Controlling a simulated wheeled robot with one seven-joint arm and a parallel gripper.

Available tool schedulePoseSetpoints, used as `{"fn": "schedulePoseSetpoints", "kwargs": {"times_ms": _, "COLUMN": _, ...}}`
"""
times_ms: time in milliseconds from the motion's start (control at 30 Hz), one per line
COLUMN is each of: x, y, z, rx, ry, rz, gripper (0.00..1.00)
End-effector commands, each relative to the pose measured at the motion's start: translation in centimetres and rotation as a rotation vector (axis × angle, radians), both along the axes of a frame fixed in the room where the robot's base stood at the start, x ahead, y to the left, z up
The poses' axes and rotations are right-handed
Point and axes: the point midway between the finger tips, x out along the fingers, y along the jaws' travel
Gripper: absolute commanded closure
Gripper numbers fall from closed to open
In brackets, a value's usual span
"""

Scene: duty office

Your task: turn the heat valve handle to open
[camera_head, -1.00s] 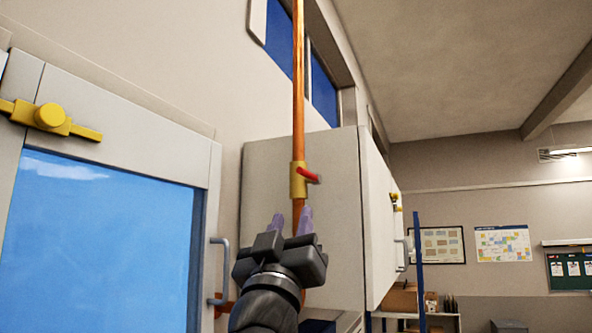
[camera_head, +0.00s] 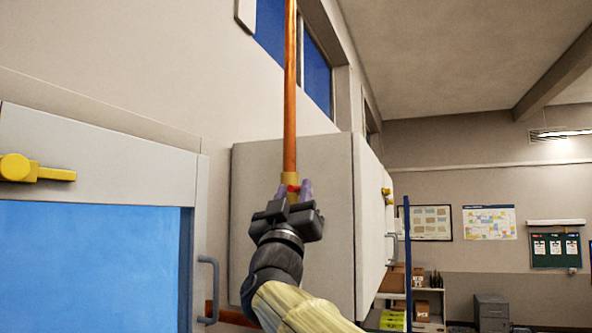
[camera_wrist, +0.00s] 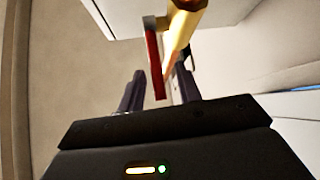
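The heat valve has a brass body (camera_head: 288,180) on a vertical copper pipe (camera_head: 290,90). Its red handle (camera_head: 292,188) shows only in part behind my gripper (camera_head: 294,190). In the wrist view the red handle (camera_wrist: 153,62) is a long flat lever beside the brass body (camera_wrist: 182,30), pointing down toward my gripper's palm. My gripper (camera_wrist: 160,72) is open, with its dark fingers on either side of the lever. A gap shows on both sides, so the fingers do not seem to press on it.
A grey cabinet (camera_head: 290,240) stands behind the pipe. At left is a blue-paned panel (camera_head: 90,265) with a yellow latch (camera_head: 40,174) and a grey handle (camera_head: 210,285). A narrow blue upright (camera_head: 407,260) stands to the right. Shelving (camera_head: 430,297) is farther back.

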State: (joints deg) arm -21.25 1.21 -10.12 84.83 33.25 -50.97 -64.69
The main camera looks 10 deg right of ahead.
Motion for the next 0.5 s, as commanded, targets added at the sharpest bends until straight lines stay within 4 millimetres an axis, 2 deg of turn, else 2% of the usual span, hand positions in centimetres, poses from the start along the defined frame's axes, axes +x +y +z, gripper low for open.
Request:
{"fn": "schedulePoseSetpoints", "kwargs": {"times_ms": 33, "x": 0.5, "y": -0.2, "z": 1.0, "rx": -0.001, "ry": 0.000, "rz": -0.002, "gripper": 0.66}}
{"fn": "schedulePoseSetpoints", "kwargs": {"times_ms": 167, "x": 1.4, "y": -0.8, "z": 1.9, "rx": -0.001, "ry": 0.000, "rz": -0.003, "gripper": 0.66}}
{"fn": "schedulePoseSetpoints", "kwargs": {"times_ms": 500, "x": 2.0, "y": -1.2, "z": 2.1, "rx": 0.000, "ry": 0.000, "rz": -0.006, "gripper": 0.66}}
